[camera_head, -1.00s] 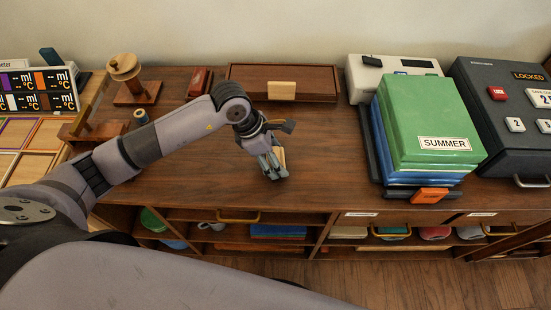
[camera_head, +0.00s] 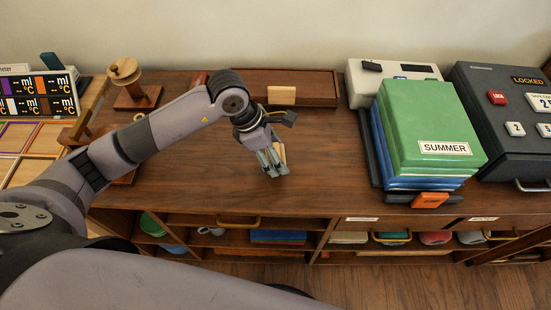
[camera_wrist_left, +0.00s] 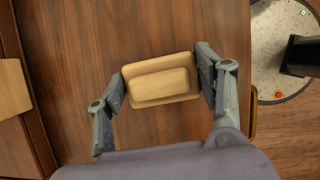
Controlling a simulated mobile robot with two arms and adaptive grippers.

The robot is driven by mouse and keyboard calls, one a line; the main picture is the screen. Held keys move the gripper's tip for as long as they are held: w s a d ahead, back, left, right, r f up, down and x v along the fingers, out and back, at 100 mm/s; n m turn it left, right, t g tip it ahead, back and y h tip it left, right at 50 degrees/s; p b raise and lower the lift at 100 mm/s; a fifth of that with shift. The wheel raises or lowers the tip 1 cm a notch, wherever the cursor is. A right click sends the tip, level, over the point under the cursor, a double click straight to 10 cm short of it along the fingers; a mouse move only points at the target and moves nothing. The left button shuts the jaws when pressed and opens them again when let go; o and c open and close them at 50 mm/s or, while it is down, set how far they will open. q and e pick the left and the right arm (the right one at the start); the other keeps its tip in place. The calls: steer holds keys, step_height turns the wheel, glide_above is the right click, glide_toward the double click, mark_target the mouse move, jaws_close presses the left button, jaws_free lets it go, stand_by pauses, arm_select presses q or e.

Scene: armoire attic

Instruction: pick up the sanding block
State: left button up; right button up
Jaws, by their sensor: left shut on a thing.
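The sanding block (camera_wrist_left: 160,80) is a tan, rounded rectangular block with a raised grip on top. In the left wrist view it sits between the two grey fingers of my left gripper (camera_wrist_left: 161,72), with one finger against each short end. In the head view my left gripper (camera_head: 273,165) points down over the middle of the brown cabinet top (camera_head: 330,180). There the sanding block (camera_head: 281,152) shows only in part behind the fingers. I cannot tell whether it is clear of the wood. My right gripper is not in view.
A flat wooden box (camera_head: 318,88) with a tan front piece stands behind the gripper. Green and blue SUMMER binders (camera_head: 430,115) and a dark LOCKED case (camera_head: 500,135) stand to the right. A wooden spool stand (camera_head: 135,95) is at the left. The top around the gripper is clear.

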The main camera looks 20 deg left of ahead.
arm_select(q)
step_height(320, 180, up, 16)
steer(key=shift+r+b, duration=0.2)
steer(key=shift+b, duration=0.1)
steer(key=o, duration=0.7)
steer(key=shift+c, duration=0.2)
steer(key=c, duration=0.5)
